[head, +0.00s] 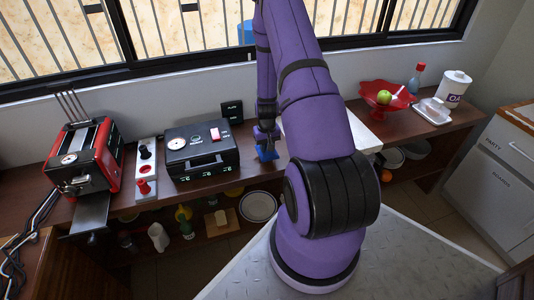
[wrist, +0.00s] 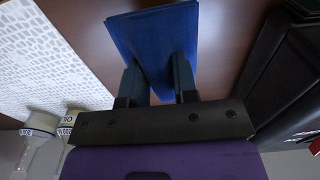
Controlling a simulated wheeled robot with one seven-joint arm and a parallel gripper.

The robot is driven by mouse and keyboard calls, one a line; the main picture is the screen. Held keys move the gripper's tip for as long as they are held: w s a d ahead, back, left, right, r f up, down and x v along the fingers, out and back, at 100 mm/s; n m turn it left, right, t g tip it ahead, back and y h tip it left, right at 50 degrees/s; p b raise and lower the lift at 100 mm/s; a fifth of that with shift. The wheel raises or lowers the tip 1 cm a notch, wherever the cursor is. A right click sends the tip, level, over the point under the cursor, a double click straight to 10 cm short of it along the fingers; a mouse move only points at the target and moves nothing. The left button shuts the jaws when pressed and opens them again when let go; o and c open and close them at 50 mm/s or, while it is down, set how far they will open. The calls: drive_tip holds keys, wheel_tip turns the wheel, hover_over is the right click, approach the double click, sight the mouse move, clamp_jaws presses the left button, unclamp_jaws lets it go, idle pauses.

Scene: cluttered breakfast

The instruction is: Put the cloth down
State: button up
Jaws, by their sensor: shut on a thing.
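A blue cloth (wrist: 155,35) is between the two fingers of my gripper (wrist: 158,82) in the wrist view. It looks folded and flat-sided, and lies against or just above the brown wooden counter; I cannot tell whether it touches. In the head view the cloth (head: 266,154) is a small blue patch below my gripper (head: 266,138), over the counter to the right of the black appliance. My purple arm hides part of the area around it.
The black appliance (head: 201,149) stands close on the left of my gripper in the head view. A white patterned board (wrist: 40,60) lies on the other side. A red bowl (head: 385,97) with a green apple (head: 384,97) stands farther right. Bare counter (wrist: 222,40) surrounds the cloth.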

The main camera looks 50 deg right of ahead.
sight(267, 153)
drive_tip(key=shift+s+a+f, duration=0.1)
drive_tip(key=shift+f, duration=1.6)
drive_tip(key=shift+f, duration=0.2)
drive_tip(key=o, duration=0.9)
